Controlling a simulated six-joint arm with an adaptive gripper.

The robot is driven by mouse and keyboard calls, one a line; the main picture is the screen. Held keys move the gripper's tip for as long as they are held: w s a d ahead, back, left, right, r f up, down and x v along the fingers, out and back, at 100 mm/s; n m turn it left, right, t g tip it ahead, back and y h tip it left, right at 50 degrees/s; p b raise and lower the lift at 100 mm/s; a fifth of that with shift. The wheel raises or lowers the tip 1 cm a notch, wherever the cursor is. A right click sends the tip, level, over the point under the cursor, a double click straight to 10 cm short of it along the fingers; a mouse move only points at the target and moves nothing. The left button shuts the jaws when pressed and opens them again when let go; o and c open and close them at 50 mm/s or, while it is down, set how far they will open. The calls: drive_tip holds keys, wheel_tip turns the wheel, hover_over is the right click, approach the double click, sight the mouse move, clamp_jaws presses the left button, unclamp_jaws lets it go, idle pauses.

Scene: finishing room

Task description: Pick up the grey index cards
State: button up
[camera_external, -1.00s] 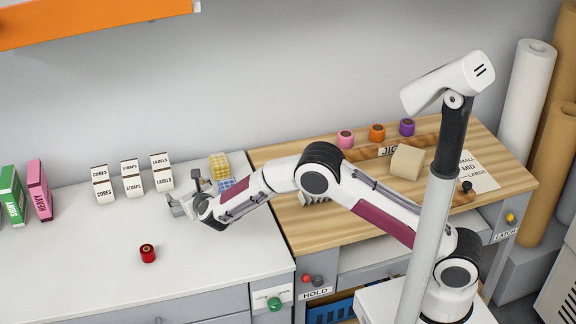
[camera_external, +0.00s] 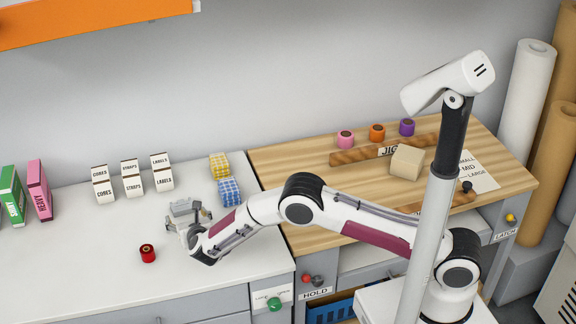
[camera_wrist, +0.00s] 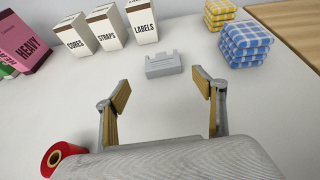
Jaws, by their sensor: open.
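The grey index cards (camera_wrist: 163,65) appear as a small, low grey block on the white bench, just beyond my fingertips in the wrist view. In the external view the grey block (camera_external: 182,206) is partly hidden by my gripper (camera_external: 191,219). In the wrist view my gripper (camera_wrist: 162,86) is open, with its two fingers apart and nothing between them. The cards lie ahead of the gap, roughly centred on it and apart from both fingers.
White boxes marked CORES (camera_wrist: 74,35), STRAPS (camera_wrist: 107,27) and LABELS (camera_wrist: 141,22) stand behind, to the left. Blue checked cloths (camera_wrist: 245,43) and yellow checked cloths (camera_wrist: 219,13) are stacked to the right. A red roll (camera_external: 148,253) is at front left.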

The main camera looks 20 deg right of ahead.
sight(184, 209)
drive_tip(key=shift+x, duration=1.05)
drive_tip(key=shift+w, duration=0.1)
drive_tip(key=shift+d+x, duration=0.15)
drive_tip(key=shift+x, duration=1.1)
drive_tip(key=shift+d+x, duration=0.15)
drive_tip(key=shift+x, duration=1.1)
drive_tip(key=c, duration=1.2)
